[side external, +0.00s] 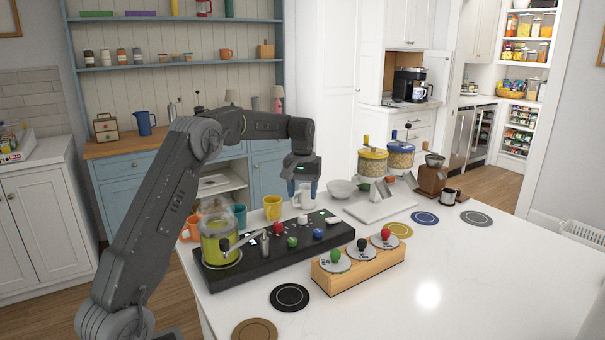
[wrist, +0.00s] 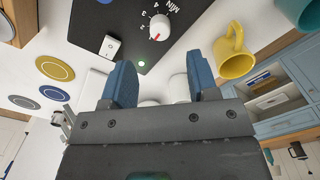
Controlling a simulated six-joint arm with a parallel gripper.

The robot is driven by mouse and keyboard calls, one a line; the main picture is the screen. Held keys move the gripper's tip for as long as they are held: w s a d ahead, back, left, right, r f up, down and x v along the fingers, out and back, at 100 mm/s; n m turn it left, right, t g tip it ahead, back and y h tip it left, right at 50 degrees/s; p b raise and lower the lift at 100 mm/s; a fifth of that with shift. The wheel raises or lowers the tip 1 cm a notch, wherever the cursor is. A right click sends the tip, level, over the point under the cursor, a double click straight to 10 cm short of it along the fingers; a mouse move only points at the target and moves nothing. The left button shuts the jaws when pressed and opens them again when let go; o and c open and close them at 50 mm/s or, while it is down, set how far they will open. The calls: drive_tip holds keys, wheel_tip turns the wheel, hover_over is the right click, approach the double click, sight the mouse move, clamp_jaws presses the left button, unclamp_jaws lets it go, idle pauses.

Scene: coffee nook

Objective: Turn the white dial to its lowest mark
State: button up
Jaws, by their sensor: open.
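The white dial (wrist: 159,27) is on the black panel (wrist: 75,25) in the wrist view, with printed numbers and the word MIN at its upper right. A small red mark shows on the dial's lower edge, away from MIN. The dial also shows as a small white knob (side external: 303,219) in the side view, near the panel's back edge. My gripper (side external: 302,192) is open and empty above the panel's back right part. In the wrist view its blue fingers (wrist: 160,65) stand apart, below the dial in the picture and not touching it.
A white rocker switch (wrist: 112,46) and a green light (wrist: 141,63) are near the dial. Blue (side external: 318,233), green (side external: 292,242) and red (side external: 278,228) knobs share the panel. A yellow mug (wrist: 233,55) and white mug (side external: 305,197) stand behind it. The front right counter is clear.

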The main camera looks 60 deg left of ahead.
wheel_tip(320, 180, up, 6)
drive_tip(key=shift+r, duration=0.1)
idle(0.5)
drive_tip(key=s+d+r+m+t, duration=0.1)
drive_tip(key=s+d+r+m, duration=0.15)
drive_tip(key=s+d, duration=0.45)
drive_tip(key=s+d+r+m+t, duration=0.1)
drive_tip(key=s+d+r+m, duration=0.2)
drive_tip(key=d, duration=0.8)
drive_tip(key=s+d+f+m+t, duration=0.1)
drive_tip(key=s+d+f+m, duration=0.1)
drive_tip(key=s+d, duration=0.3)
drive_tip(key=s+d+f+m+t, duration=0.1)
drive_tip(key=s+d+f, duration=0.3)
drive_tip(key=s, duration=0.9)
drive_tip(key=shift+d+m+t, duration=0.35)
drive_tip(key=shift+d+t, duration=0.35)
drive_tip(key=shift+t, duration=0.1)
